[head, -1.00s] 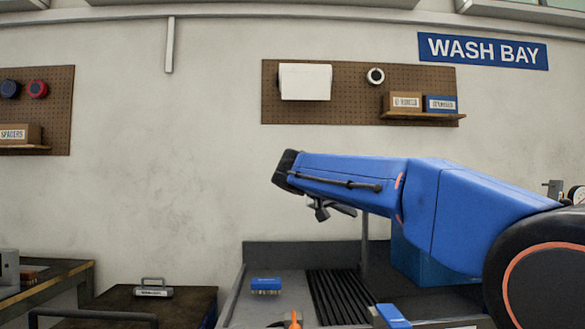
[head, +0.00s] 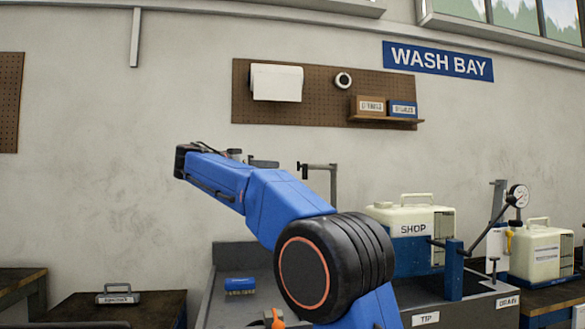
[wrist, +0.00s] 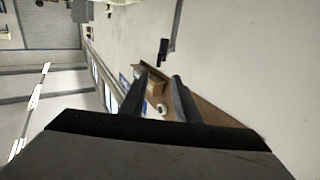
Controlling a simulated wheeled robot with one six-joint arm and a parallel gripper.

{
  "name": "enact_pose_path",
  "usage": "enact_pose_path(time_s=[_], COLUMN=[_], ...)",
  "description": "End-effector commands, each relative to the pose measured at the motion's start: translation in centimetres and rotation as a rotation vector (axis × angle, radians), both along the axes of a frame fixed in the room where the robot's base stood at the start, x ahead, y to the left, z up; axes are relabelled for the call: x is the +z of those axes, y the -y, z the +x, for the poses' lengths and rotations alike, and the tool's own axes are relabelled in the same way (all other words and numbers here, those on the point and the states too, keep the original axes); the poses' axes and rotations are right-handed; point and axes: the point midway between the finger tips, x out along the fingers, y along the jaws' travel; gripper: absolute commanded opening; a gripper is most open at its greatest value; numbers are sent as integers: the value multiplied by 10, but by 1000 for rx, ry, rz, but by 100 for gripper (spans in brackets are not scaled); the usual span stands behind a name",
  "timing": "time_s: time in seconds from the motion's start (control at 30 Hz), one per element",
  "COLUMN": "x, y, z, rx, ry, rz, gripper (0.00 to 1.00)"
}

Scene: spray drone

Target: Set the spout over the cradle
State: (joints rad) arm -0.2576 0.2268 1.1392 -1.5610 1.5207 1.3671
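A grey post with a horizontal arm and a dark end, apparently the spout (head: 319,167), stands upright behind my arm in the head view. A dark-ended bar, perhaps the same spout (wrist: 163,50), lies beyond my fingertips in the wrist view. A blue holder, perhaps the cradle (head: 410,258), carries a cream jug marked SHOP (head: 414,229) on the bench at right. My gripper (wrist: 160,78) has its two dark fingers apart with nothing between them. In the head view it is mostly hidden behind my blue wrist, raised left of the post.
A second cream jug (head: 540,250) and a dial gauge (head: 518,196) stand at right. A blue brush (head: 240,285) lies in the grey basin at lower left. A pegboard (head: 330,95) with a small shelf hangs on the wall. The air left of my wrist is clear.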

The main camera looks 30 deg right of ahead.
Motion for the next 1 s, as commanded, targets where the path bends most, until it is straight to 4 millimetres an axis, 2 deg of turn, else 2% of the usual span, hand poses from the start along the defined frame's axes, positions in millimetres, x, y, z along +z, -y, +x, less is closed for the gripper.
enact_pose_path(time_s=[0.1,0.6,0.8,1.0], x=[0,-1,0,0], y=[22,102,120,126], z=[6,32,38,40], rx=[-3,-2,-1,0], ry=[0,-1,-2,-2], rz=[1,1,0,0], gripper=[29,29,29,29])
